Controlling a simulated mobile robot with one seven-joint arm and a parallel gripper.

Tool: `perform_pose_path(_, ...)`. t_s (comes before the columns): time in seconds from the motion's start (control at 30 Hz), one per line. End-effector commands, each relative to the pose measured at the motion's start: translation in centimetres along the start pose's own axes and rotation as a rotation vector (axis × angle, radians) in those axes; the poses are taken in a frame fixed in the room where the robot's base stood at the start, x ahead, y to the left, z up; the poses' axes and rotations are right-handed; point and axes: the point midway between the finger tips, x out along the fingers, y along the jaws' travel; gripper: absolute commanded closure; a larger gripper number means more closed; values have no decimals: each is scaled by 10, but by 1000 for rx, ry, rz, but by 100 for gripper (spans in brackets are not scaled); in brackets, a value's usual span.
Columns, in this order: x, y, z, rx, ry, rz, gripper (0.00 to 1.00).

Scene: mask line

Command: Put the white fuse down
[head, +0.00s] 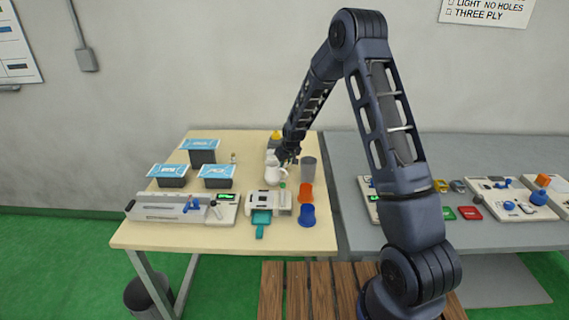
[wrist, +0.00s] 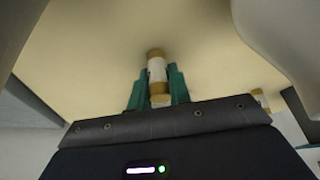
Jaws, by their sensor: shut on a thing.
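The white fuse (wrist: 157,70), with brass-coloured end caps, is held between the green fingers of my gripper (wrist: 158,88) in the wrist view. My gripper is shut on it. The pale tabletop (wrist: 95,45) is behind the fuse; I cannot tell whether the fuse touches it. In the head view my gripper (head: 287,160) is at the back right of the wooden table (head: 150,236), behind the white jug (head: 272,175). The held fuse cannot be made out there. A second small item with a brass-coloured end (wrist: 260,98) shows at the right of the wrist view.
A grey cylinder (head: 308,169) and orange cup (head: 306,192) stand close to my gripper's right. A blue cup (head: 307,215) is nearer the front. Blue-topped boxes (head: 217,172) and a long grey device (head: 165,207) fill the left. The front left tabletop is clear.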

Motion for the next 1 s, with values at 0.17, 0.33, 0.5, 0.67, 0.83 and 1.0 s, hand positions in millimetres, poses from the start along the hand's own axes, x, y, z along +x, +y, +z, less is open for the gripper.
perform_pose_path(0.17,0,0,0,0,1,0,100)
perform_pose_path(0.33,2,0,0,0,1,0,73)
perform_pose_path(0.5,2,0,0,0,1,0,59)
perform_pose_path(0.67,1,0,0,0,1,0,59)
perform_pose_path(0.83,-6,0,-1,0,1,0,59)
perform_pose_path(1.0,-29,1,-2,0,4,1,59)
